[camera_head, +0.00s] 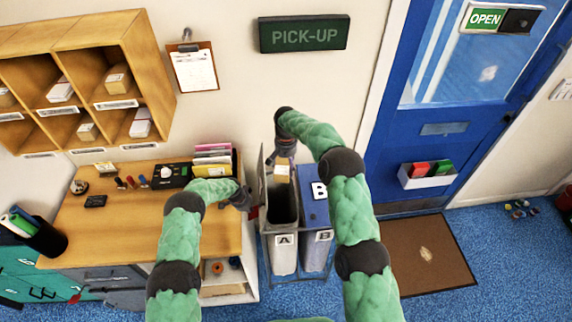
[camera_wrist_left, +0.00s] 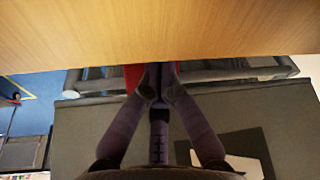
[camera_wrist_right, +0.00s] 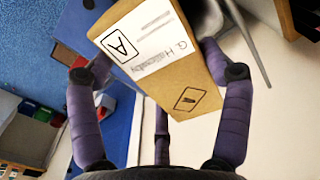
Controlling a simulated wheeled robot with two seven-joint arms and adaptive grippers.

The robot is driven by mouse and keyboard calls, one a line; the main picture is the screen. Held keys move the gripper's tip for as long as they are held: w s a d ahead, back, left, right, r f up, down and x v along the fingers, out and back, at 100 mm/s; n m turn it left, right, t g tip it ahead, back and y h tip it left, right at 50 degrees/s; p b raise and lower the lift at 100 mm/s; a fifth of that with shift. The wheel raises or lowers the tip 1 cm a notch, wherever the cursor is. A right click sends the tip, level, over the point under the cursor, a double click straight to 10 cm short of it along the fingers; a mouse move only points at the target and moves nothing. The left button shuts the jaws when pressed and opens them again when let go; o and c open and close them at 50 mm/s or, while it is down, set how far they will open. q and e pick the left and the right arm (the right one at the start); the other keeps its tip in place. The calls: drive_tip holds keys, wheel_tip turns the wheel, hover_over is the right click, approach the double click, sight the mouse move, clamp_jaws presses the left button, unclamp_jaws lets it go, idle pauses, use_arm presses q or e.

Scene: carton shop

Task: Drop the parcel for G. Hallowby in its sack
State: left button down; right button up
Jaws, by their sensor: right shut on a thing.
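The parcel (camera_wrist_right: 155,55) is a brown carton with a white label that reads "G. Hallowby" and a boxed letter A. My right gripper (camera_head: 283,158) is shut on it, with a finger on each side in the right wrist view. In the head view the parcel (camera_head: 281,173) hangs at the back of the dark, open mouth of sack A (camera_head: 285,253). Whether its lower end is inside the mouth is unclear. Sack B (camera_head: 316,248) stands to the right under a blue top. My left gripper (camera_head: 243,199) is at the desk's right edge, its fingertips together, with no parcel visible in it.
The wooden desk (camera_head: 120,220) lies left of the sacks with stationery on it. Wall pigeonholes (camera_head: 85,75) hold several small parcels. A blue door (camera_head: 425,130) and a brown mat (camera_head: 425,255) are at the right. Blue floor is clear in front of the mat.

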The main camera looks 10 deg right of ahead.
drive_tip(key=shift+f, duration=0.15)
wheel_tip(320, 180, down, 12)
idle(2.0)
drive_tip(key=shift+w, duration=0.1)
drive_tip(key=o, duration=1.2)
drive_tip(key=shift+o, duration=0.2)
drive_tip(key=shift+r, duration=7.05)
